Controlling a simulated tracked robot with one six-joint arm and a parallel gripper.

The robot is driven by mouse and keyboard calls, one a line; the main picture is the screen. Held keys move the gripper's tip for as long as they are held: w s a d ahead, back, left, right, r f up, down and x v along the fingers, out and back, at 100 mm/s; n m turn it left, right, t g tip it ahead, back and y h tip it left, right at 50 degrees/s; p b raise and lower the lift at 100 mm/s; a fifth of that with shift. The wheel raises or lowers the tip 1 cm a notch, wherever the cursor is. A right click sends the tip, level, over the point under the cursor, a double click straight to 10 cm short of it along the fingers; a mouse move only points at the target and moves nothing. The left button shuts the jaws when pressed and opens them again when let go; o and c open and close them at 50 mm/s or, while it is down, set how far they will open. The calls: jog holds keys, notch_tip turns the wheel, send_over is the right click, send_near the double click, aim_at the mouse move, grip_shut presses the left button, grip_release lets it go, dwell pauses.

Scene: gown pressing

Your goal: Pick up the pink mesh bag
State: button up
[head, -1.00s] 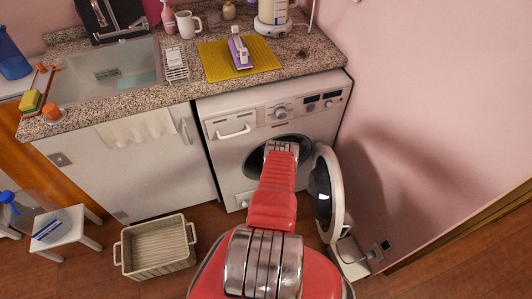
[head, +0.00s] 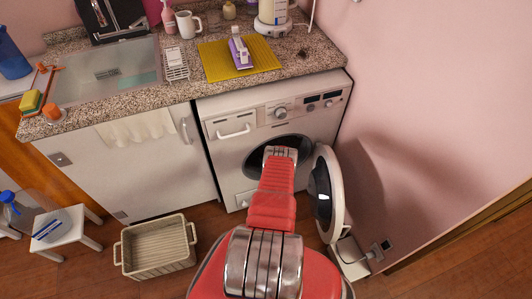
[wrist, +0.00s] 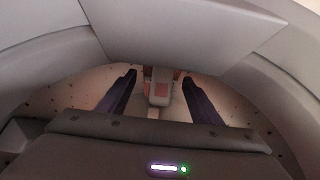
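My gripper (wrist: 159,79) is inside the washing machine drum (wrist: 225,100), with its two dark fingers spread apart. A small pale grey-pink block (wrist: 160,92) shows between and beyond the fingers, with reddish patches on both sides of it. I cannot tell whether these belong to the pink mesh bag; no bag is clearly visible. Nothing is seen held between the fingers. In the head view my arm reaches into the round opening of the white washing machine (head: 235,160), and the gripper is hidden there.
The open washer door (head: 336,195) hangs right of my arm, close to the pink wall. A beige basket (head: 157,268) stands on the floor at left, beside a white stool (head: 75,230). The counter above holds a yellow mat (head: 215,62) with a purple-and-white iron-like item (head: 239,52).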

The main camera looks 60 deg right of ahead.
jog(key=c, duration=1)
jog(key=shift+r, duration=0.2)
jog(key=shift+s+a+r, duration=0.1)
jog(key=shift+r, duration=0.75)
notch_tip(320, 180, up, 10)
jog(key=s+a, duration=0.4)
jog(key=a, duration=0.1)
jog(key=s+a, duration=0.4)
jog(key=a, duration=0.1)
jog(key=s+a, duration=0.4)
jog(key=a, duration=0.1)
jog(key=shift+s+a+f, duration=0.15)
jog(key=shift+s+f, duration=0.1)
jog(key=shift+f, duration=0.05)
